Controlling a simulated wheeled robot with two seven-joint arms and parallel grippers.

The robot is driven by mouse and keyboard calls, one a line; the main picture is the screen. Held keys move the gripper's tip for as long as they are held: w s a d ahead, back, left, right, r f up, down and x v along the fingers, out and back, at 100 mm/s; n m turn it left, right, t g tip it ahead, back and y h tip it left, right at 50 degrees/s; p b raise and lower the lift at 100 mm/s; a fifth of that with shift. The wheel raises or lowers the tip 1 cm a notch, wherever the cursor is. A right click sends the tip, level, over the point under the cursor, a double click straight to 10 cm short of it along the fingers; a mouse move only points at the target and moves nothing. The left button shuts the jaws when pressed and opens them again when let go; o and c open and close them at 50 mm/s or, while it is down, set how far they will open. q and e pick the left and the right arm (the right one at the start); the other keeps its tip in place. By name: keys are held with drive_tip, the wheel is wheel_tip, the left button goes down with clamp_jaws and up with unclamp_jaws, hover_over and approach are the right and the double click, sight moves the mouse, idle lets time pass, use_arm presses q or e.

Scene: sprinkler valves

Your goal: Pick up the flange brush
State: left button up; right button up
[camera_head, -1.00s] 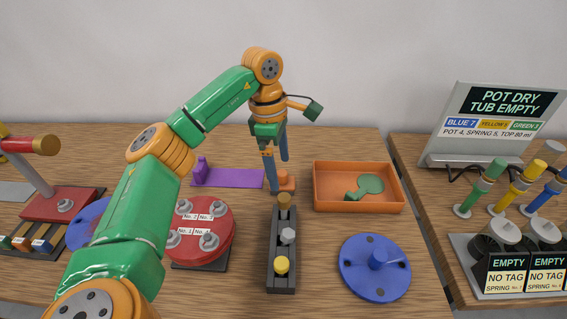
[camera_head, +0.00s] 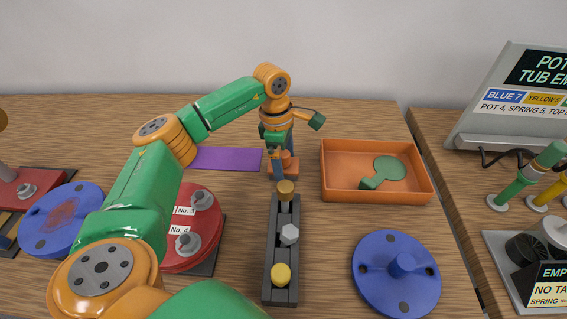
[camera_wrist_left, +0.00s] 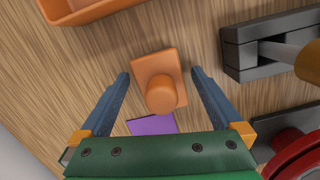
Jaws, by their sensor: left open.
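An orange block with a round knob on top, which looks like the flange brush (camera_head: 289,164), stands on the wooden table left of the orange tray. My left gripper (camera_head: 281,158) is over it, pointing down and open. In the left wrist view the brush (camera_wrist_left: 160,92) stands between the two blue fingers of the left gripper (camera_wrist_left: 160,75), with a gap on each side. The fingers partly hide the brush in the head view. My right gripper is not in view.
A purple mat (camera_head: 228,158) lies left of the brush. The orange tray (camera_head: 378,195) holds a green paddle-like tool. A dark rack (camera_head: 281,250) with several knobs stands in front. Blue flanges (camera_head: 368,290) and a red round valve plate (camera_head: 203,225) are nearer.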

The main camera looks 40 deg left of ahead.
sight(285, 153)
use_arm(q)
drive_tip(key=c, duration=1.4)
drive_tip(key=shift+c, duration=0.2)
wheel_tip(285, 153, up, 10)
drive_tip(key=shift+b, duration=0.3)
